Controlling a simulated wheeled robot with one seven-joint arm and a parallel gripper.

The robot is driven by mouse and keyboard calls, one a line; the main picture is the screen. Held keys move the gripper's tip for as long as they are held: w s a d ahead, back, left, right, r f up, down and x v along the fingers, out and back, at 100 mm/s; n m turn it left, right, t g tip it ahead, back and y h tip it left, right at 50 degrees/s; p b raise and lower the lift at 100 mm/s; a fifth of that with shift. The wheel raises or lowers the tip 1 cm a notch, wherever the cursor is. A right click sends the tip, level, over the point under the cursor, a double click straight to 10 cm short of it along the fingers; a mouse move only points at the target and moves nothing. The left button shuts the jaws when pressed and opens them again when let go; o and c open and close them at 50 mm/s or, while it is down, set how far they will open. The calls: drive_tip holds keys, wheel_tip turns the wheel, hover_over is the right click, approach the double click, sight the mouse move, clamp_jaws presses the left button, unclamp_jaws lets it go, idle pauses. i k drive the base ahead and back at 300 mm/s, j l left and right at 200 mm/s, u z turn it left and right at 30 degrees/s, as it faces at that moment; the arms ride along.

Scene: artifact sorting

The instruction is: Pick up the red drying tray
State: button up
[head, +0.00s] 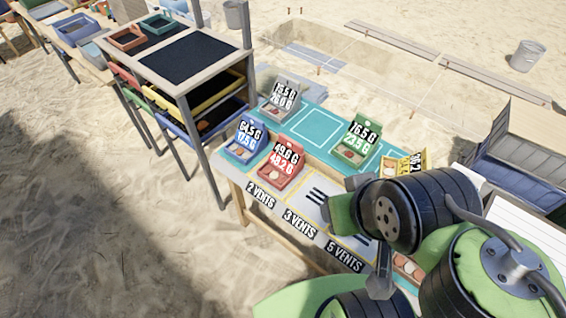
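A small red tray (281,179) stands on the near left part of the work table, with a raised back plate reading 49.6 G and 48.2 G. It holds small round pieces. It sits just right of a blue tray (238,151) of the same form. My arm comes in from the lower right. Its end, with my gripper (352,205), is over the table's right part, to the right of the red tray and apart from it. The fingers do not show clearly, so I cannot tell whether they are open. Nothing visible touches the red tray.
Grey (280,108), green (355,152) and yellow (402,167) trays stand on the same table. Slotted panels marked 2, 3 and 5 VENTS (300,222) line its front. A rack (187,92) with coloured bins stands close on the left. Sand lies open in front.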

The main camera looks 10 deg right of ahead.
sight(285, 161)
drive_tip(key=i+j+u, duration=0.25)
drive_tip(key=i+j, duration=0.2)
drive_tip(key=i+j+u, duration=0.25)
drive_tip(key=i+j, duration=0.25)
